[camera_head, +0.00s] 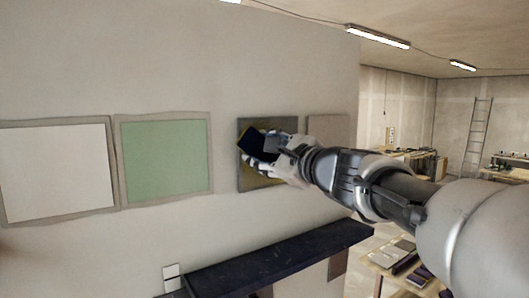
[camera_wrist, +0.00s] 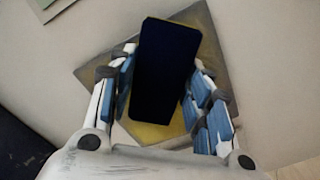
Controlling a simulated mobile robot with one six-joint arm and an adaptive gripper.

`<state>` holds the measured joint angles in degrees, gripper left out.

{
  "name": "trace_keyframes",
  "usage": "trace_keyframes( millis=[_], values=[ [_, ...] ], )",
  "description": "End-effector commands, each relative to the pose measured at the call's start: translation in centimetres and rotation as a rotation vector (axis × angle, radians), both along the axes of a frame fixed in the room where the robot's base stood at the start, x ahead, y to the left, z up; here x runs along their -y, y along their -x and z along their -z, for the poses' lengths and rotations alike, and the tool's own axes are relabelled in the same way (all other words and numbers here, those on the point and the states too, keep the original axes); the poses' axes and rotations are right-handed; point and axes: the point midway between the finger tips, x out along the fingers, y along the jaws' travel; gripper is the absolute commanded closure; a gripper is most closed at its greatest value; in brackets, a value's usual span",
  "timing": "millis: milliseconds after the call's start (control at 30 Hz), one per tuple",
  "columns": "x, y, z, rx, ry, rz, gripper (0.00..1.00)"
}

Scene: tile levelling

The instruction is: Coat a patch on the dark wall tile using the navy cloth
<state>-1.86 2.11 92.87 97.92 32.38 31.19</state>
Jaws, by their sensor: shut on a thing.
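The navy cloth (camera_head: 254,141) looks like a dark, flat block held in my gripper (camera_head: 275,150). In the wrist view the cloth (camera_wrist: 163,65) sits between the two fingers of my gripper (camera_wrist: 162,85), which are shut on it. The dark wall tile (camera_head: 247,181) hangs on the wall behind the cloth and gripper. In the wrist view the tile (camera_wrist: 212,52) appears turned, and a yellowish area (camera_wrist: 150,133) shows on it below the cloth. The cloth overlaps the tile in both views; I cannot tell whether they touch. My gripper hides part of the tile.
A green panel (camera_head: 166,160) and a white panel (camera_head: 57,172) hang to the left. A plain beige panel (camera_head: 328,130) hangs just right of the dark tile. A dark ledge (camera_head: 275,258) runs below. Workbenches and a ladder (camera_head: 477,135) stand farther right.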

Motion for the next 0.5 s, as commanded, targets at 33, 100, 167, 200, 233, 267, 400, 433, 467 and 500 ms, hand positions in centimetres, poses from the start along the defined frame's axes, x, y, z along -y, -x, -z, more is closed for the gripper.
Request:
trace_keyframes(
  millis=[33, 100, 167, 200, 233, 267, 400, 433, 467, 500],
  values=[
    [0.2, -0.2, 0.0, 0.000, 0.000, 0.001, 0.74],
    [0.3, -0.2, 0.0, 0.000, 0.000, 0.001, 0.74],
    [0.5, -0.3, 0.0, 0.001, 0.001, 0.001, 0.74],
    [0.7, -0.4, 0.0, 0.001, 0.001, 0.001, 0.74],
    [0.8, -0.5, 0.0, 0.000, 0.001, 0.002, 0.74],
    [1.0, -0.7, 0.0, 0.001, 0.001, 0.003, 0.74],
    [2.1, -1.3, 0.0, -0.001, 0.001, 0.003, 0.74],
    [2.4, -1.5, 0.0, 0.000, 0.000, 0.004, 0.74],
    [2.6, -1.6, 0.0, 0.000, 0.000, 0.004, 0.74],
    [2.9, -1.8, 0.0, 0.000, 0.000, 0.003, 0.74]
  ],
)
